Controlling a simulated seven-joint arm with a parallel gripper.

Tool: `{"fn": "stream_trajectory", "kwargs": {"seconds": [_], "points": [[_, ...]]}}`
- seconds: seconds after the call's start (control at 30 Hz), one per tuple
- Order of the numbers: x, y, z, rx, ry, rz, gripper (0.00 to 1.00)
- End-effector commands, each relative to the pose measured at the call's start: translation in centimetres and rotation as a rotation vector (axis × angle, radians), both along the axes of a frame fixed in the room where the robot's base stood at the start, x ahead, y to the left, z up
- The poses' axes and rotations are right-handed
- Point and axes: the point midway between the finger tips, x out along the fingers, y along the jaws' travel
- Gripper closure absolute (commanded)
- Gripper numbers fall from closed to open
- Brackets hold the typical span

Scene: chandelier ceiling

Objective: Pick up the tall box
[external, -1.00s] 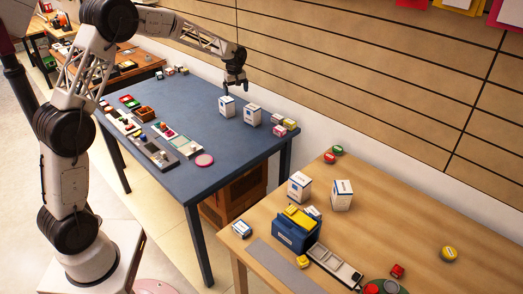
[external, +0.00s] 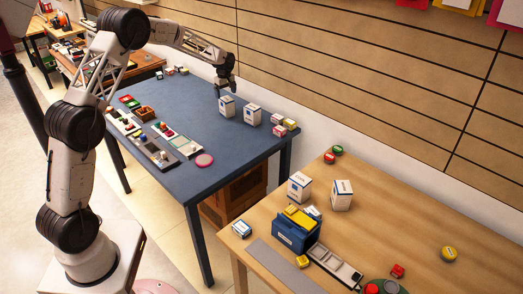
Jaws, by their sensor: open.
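Two tall white boxes stand upright on the blue table (external: 190,90). The left tall box (external: 227,106) is just below my gripper (external: 226,91). The right tall box (external: 252,115) stands a short way to its right. My gripper points down and is open, its fingers at about the left box's top. I cannot tell whether the fingers are around the box or touching it. Two more tall white boxes, a left one (external: 299,187) and a right one (external: 342,195), stand on the wooden table in front.
Small boxes (external: 285,124) sit at the blue table's right end. Trays with small items (external: 150,145) and a pink disc (external: 204,160) lie along its front. A slatted wall (external: 330,75) rises behind. The wooden table holds a blue bin (external: 295,235).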

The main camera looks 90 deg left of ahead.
Motion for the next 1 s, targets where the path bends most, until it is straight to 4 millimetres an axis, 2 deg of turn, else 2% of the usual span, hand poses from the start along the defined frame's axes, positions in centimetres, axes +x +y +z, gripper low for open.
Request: {"fn": "stream_trajectory", "kwargs": {"seconds": [0.23,0.67,1.0], "points": [[0.0,-0.1,-1.9,-0.002,0.001,0.0,0.06],[0.0,-0.1,-2.3,-0.001,0.0,-0.001,0.06],[0.1,-0.1,-5.6,-0.001,0.0,0.0,0.06]]}}
